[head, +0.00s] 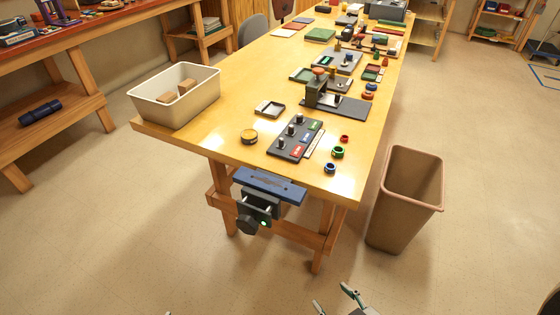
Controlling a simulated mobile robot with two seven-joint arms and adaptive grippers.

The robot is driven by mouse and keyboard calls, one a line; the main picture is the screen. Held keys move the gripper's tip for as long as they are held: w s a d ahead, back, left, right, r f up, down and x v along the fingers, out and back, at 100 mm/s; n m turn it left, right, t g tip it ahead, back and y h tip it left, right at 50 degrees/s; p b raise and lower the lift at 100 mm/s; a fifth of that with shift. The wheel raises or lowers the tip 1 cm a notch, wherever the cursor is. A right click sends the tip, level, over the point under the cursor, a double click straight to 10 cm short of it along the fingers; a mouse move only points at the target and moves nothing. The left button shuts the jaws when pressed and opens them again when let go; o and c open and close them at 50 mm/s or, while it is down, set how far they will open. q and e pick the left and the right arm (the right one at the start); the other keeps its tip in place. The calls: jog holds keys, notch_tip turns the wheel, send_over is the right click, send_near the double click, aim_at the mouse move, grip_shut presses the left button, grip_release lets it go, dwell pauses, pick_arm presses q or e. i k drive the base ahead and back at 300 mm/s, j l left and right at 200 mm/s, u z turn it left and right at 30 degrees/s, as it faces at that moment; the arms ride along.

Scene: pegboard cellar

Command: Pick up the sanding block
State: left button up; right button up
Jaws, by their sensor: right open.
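Two tan-brown blocks lie in a cream tub (175,107) at the near left corner of the workbench. One block (167,97) is nearer and the other block (187,86) is just behind it. Either may be the sanding block; I cannot tell which from here. My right gripper (332,296) is open and empty at the bottom edge, in front of the bench and well away from the tub. Only a small tip, apparently of my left gripper (168,313), shows at the bottom edge.
A brown bin (404,198) stands at the right. The near floor is clear.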

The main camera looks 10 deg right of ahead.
aim_at(384, 40)
jog(key=z, duration=0.3)
jog(key=i+l+z, duration=0.1)
jog(key=l+z, duration=0.35)
jog(key=i+l+z, duration=0.2)
jog(key=l+z, duration=0.2)
jog(key=i+l+z, duration=0.35)
jog(key=l, duration=0.2)
jog(key=i+l+z, duration=0.25)
jog(key=l+z, duration=0.15)
jog(key=i+l+z, duration=0.4)
jog(key=i+l, duration=0.15)
jog(key=i, duration=0.5)
jog(key=i+l, duration=0.1)
jog(key=i, duration=0.55)
jog(key=i+u, duration=0.45)
jog(key=i, duration=0.15)
jog(key=i+l+u, duration=0.1)
jog(key=i+u, duration=0.35)
jog(key=i, duration=0.15)
jog(key=i+u, duration=0.65)
jog(key=i+l+u, duration=0.35)
jog(key=i+j, duration=0.1)
